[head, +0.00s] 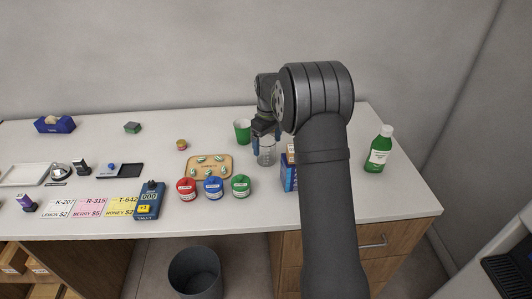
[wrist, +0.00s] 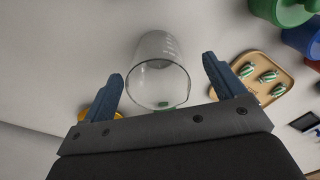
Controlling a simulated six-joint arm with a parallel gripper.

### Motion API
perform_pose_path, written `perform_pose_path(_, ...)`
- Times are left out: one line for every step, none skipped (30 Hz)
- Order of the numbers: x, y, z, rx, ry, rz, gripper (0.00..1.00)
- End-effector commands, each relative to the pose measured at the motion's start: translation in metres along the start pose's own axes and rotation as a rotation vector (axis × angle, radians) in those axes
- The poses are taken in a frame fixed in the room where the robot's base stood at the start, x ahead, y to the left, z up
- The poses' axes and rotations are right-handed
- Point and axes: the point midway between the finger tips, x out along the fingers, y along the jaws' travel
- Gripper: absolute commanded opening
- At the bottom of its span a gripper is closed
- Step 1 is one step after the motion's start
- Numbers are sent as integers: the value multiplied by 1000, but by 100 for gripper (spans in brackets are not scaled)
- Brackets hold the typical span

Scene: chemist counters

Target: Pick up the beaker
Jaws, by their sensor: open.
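The clear glass beaker (head: 266,155) stands on the white counter, to the right of the candy board and partly hidden by my gripper. In the wrist view the beaker (wrist: 160,52) shows with its round rim toward the camera and white marks on its side. My gripper (head: 264,131) is at the beaker's top. In the wrist view its two blue fingers (wrist: 163,66) are spread apart, one on each side of the beaker, with visible gaps. Nothing is held.
A green cup (head: 242,131) stands behind and left of the beaker. The candy board (head: 191,174) and red (head: 187,190), blue (head: 213,189) and green (head: 241,186) jars are to the left. A blue box (head: 289,173) is close on the right, with a green bottle (head: 379,150) farther right.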

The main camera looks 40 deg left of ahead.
Motion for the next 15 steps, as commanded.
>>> perform_pose_path(3, 0, 0, 0, -1, -1, 88)
perform_pose_path(5, 0, -1, 0, -2, -1, 88)
perform_pose_path(9, 1, -2, 0, -2, -2, 88)
perform_pose_path(13, 2, -3, 0, -2, -2, 88)
perform_pose_path(17, 2, -4, 0, -2, -2, 88)
perform_pose_path(23, 3, -6, 0, -2, -2, 88)
perform_pose_path(28, 4, -7, 0, -3, -2, 88)
perform_pose_path(32, 4, -8, 0, -3, -2, 88)
perform_pose_path(38, 4, -8, 0, -2, -2, 88)
perform_pose_path(42, 4, -8, 1, -2, -1, 88)
perform_pose_path(46, 4, -8, 1, -2, -1, 88)
perform_pose_path(49, 4, -8, 1, -1, 0, 88)
perform_pose_path(51, 4, -8, 1, 0, 1, 88)
perform_pose_path(52, 5, -8, 1, 1, 1, 88)
perform_pose_path(52, 5, -8, 1, 1, 2, 88)
